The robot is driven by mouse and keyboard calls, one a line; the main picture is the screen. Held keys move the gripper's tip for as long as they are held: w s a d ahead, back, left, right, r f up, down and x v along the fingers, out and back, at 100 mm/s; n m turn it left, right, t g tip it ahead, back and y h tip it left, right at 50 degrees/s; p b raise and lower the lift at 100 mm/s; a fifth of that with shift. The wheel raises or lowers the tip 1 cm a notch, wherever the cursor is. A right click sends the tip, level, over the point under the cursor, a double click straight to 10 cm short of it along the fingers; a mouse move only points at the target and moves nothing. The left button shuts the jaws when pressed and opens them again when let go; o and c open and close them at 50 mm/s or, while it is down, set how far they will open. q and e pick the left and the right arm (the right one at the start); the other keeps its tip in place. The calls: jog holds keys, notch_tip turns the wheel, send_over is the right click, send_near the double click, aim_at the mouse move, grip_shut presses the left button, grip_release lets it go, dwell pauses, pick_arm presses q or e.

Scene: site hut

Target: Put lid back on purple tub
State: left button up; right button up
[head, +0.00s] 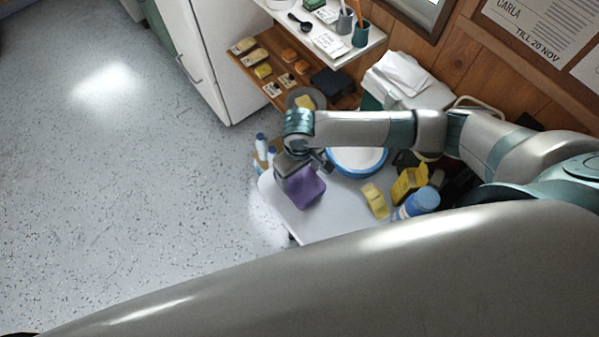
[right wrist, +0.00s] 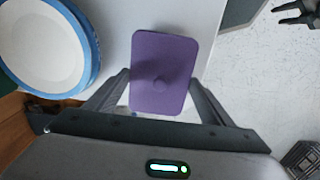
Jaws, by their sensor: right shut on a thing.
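A purple rectangular piece with rounded corners and a small round knob, the lid (right wrist: 160,62), lies between the fingers of my right gripper (right wrist: 162,78) in the right wrist view. The fingers are shut on its two long edges. In the head view my right gripper (head: 310,166) is at the purple piece (head: 306,190), over the left part of the white table. I cannot tell the tub apart from the lid; the lid covers what is beneath it. My left gripper (right wrist: 294,12) shows small and dark at the top right of the right wrist view, fingers apart and empty.
A blue-rimmed white round dish (head: 358,160) stands close to the right of the purple piece; more right are a yellow object (head: 375,200), a yellow holder (head: 409,183) and a blue-capped bottle (head: 418,203). Bottles (head: 262,146) stand at the left. The table's (head: 325,222) front is clear.

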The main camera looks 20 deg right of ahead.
dwell(0.3)
jog(key=o, duration=1.2)
jog(key=shift+o, duration=0.3)
jog(key=shift+r, duration=0.1)
jog(key=shift+r+p, duration=1.15)
jog(key=shift+p, duration=0.55)
jog(key=shift+r+p, duration=0.4)
jog(key=shift+r, duration=1.85)
